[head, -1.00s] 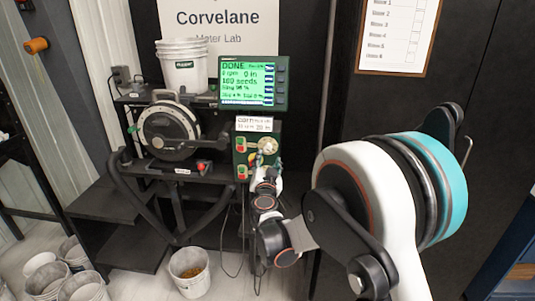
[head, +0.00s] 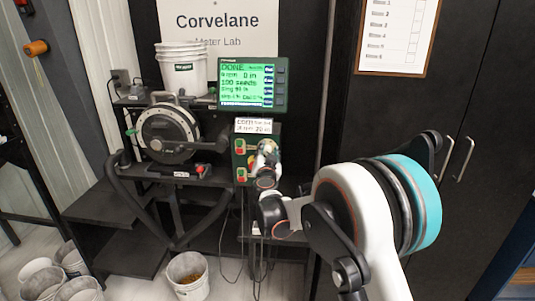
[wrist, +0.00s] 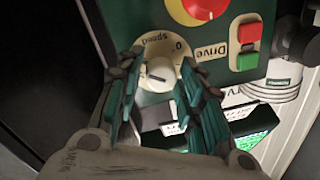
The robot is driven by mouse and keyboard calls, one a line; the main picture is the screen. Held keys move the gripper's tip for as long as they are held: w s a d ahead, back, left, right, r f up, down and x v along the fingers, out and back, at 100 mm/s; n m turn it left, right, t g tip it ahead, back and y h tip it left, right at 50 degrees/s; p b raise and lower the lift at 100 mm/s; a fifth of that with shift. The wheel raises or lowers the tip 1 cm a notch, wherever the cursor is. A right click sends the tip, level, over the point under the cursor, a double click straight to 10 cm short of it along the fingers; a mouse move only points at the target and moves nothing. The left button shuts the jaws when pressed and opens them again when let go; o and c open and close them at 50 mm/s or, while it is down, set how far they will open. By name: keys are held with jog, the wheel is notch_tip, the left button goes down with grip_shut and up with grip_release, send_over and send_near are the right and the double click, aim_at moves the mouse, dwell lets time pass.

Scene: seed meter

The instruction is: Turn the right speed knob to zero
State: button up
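In the wrist view, a cream speed knob (wrist: 160,70) with a short dark mark sits on a green panel (wrist: 125,15). Its lettering, "speed" and "0", appears upside down. My gripper (wrist: 160,65) is open, with one dark green finger on each side of the knob. I cannot tell whether either finger touches it. In the head view, my gripper (head: 266,160) is at the panel's right side, in front of the lower part, and hides most of what is there. The head view does not show the knob's setting.
Red and green Drive buttons (wrist: 247,48) and a red knob on yellow (wrist: 200,8) are close by in the wrist view. A green display (head: 249,82) reading DONE is above the panel. The seed meter disc (head: 168,133) stands left; a bucket (head: 187,275) is on the floor.

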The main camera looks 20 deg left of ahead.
jog(key=c, duration=0.5)
jog(key=shift+n, duration=0.3)
